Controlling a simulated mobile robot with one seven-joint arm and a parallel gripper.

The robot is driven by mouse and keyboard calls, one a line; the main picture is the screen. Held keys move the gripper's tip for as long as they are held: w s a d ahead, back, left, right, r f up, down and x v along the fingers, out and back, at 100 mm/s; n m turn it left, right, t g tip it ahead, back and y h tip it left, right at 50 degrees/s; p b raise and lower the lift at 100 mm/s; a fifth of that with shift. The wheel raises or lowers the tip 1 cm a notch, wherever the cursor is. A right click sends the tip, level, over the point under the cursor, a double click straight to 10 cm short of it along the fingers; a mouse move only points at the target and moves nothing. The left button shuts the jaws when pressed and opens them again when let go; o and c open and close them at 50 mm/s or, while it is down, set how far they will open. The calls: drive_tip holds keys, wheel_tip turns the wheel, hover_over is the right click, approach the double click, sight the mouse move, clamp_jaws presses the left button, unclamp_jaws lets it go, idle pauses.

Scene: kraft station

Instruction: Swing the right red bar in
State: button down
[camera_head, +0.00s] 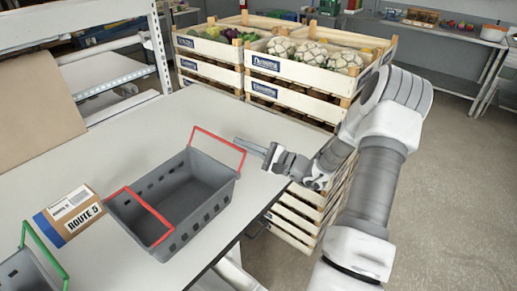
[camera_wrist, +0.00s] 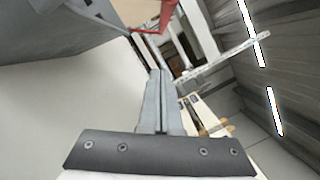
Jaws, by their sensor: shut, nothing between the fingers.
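A dark grey basket (camera_head: 178,190) stands on the pale table and has two red bars. The right red bar (camera_head: 219,139) sticks up and outward from the basket's far right end. The left red bar (camera_head: 148,206) lies over the basket's near left end. My gripper (camera_head: 239,142) is shut and empty, just outside the right bar, with its tips close to it. I cannot tell whether they touch. In the wrist view, the shut fingers (camera_wrist: 161,76) point towards the right red bar (camera_wrist: 166,14), partly seen at the top, with the basket wall (camera_wrist: 60,28) at upper left.
A cardboard box marked ROUTE 5 (camera_head: 73,215) stands left of the basket. Another grey basket with a green bar (camera_head: 45,249) is at lower left. Stacked vegetable crates (camera_head: 290,75) stand behind the table's right edge. The table behind the basket is clear.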

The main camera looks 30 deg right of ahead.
sight(219, 138)
drive_tip(key=shift+s+a+r+p, duration=0.15)
drive_tip(key=shift+a+r+p, duration=0.15)
drive_tip(key=shift+a+r, duration=0.5)
drive_tip(key=shift+s+a+r+p, duration=0.2)
drive_tip(key=shift+a+r, duration=0.25)
drive_tip(key=shift+a, duration=0.5)
